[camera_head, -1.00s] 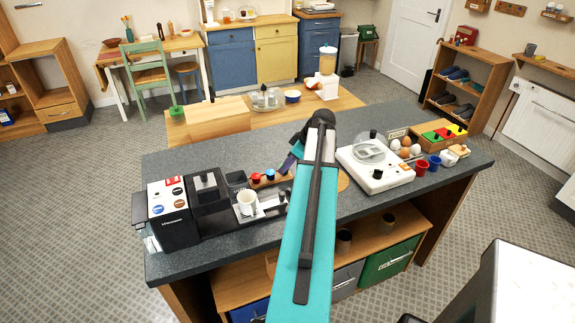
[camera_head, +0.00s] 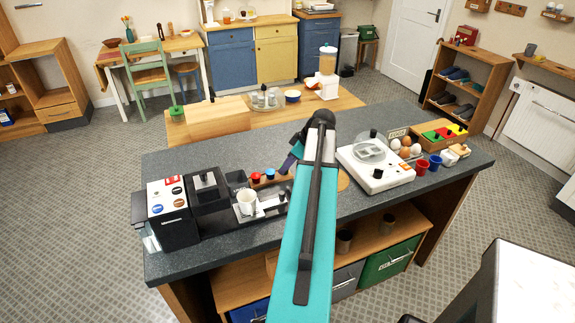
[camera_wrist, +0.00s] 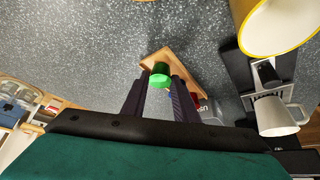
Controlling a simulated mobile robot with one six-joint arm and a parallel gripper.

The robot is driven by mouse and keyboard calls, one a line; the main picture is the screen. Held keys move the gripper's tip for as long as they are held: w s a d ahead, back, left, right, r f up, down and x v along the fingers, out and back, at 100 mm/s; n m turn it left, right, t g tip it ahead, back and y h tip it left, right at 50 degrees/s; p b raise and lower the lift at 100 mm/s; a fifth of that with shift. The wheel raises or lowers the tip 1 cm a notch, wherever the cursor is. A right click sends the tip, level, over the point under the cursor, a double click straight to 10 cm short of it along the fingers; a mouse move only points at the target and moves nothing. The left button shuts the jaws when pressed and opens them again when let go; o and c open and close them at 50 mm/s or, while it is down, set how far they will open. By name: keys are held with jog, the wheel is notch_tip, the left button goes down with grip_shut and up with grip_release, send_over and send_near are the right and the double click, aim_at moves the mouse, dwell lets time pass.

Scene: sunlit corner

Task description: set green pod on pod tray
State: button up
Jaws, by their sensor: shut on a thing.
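A green pod (camera_wrist: 161,74) shows between the fingertips of my gripper (camera_wrist: 158,86) in the wrist view. My gripper is shut on it. The wooden pod tray (camera_wrist: 182,66) lies behind and below the pod; I cannot tell whether the pod touches it. A red pod (camera_wrist: 193,96) is partly hidden by the right finger. In the head view, the pod tray (camera_head: 283,179) carries a red pod (camera_head: 256,176) and a blue pod (camera_head: 270,174). My gripper (camera_head: 287,164) is at its right end there, and the green pod is hidden.
The coffee machine (camera_head: 172,214) with a white cup (camera_head: 247,202) stands left of the tray. An egg cooker (camera_head: 378,177), eggs and red and blue cups stand to the right. A large yellow-rimmed object (camera_wrist: 272,22) is close in the wrist view. The counter behind the tray is clear.

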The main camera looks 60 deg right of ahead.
jog(key=shift+f, duration=0.2)
jog(key=o, duration=1.1)
jog(key=shift+o, duration=0.4)
jog(key=o, duration=0.4)
jog(key=shift+r, duration=0.15)
jog(key=shift+r+p, duration=1.6)
jog(key=shift+r, duration=2.25)
